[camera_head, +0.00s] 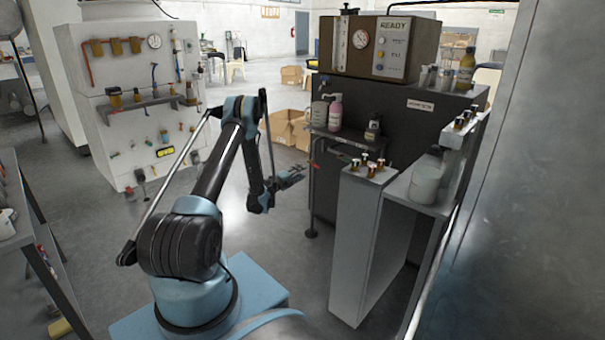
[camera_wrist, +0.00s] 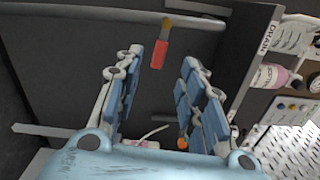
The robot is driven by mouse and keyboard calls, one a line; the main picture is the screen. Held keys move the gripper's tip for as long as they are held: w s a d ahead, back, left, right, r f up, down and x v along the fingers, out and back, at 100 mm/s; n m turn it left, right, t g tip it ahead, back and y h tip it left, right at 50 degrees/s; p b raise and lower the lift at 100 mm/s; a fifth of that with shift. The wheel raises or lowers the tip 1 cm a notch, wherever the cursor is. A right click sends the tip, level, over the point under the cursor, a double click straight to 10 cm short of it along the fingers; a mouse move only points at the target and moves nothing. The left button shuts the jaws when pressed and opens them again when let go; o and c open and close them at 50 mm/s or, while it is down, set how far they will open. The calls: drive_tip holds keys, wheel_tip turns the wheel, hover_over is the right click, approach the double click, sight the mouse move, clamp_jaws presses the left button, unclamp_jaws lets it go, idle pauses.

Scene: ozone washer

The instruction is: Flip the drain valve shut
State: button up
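The drain valve has a red handle (camera_wrist: 160,54) with a brass end on a grey pipe (camera_wrist: 110,15) in the wrist view. The handle points away from the pipe, roughly crosswise to it. In the head view a small red handle (camera_head: 314,163) shows at the left side of the dark washer cabinet (camera_head: 400,135). A DRAIN label (camera_wrist: 267,37) is on the panel to the right in the wrist view. My gripper (camera_wrist: 162,58) is open, its blue fingers spread, with the handle seen between and beyond the fingertips. In the head view my gripper (camera_head: 292,178) is left of the cabinet. I see no contact.
A bottle shelf (camera_head: 340,137) with a pink bottle (camera_head: 335,115) juts out above and right of my gripper. A white pedestal (camera_head: 357,245) stands to the right. Cardboard boxes (camera_head: 290,128) lie behind. Floor left of the cabinet is open.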

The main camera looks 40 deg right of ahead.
sight(315, 164)
drive_tip(key=shift+a, duration=0.1)
drive_tip(key=c, duration=0.6)
drive_tip(key=shift+s+f+m, duration=0.15)
drive_tip(key=shift+m, duration=0.45)
clamp_jaws()
drive_tip(key=d+f+m+y, duration=0.4)
drive_tip(key=d+f+m, duration=0.4)
drive_tip(key=m, duration=0.8)
drive_tip(key=shift+t, duration=0.3)
drive_tip(key=shift+d+r, duration=0.25)
drive_tip(key=shift+r, duration=1.1)
drive_tip(key=shift+d+r, duration=0.25)
drive_tip(key=shift+r, duration=1.05)
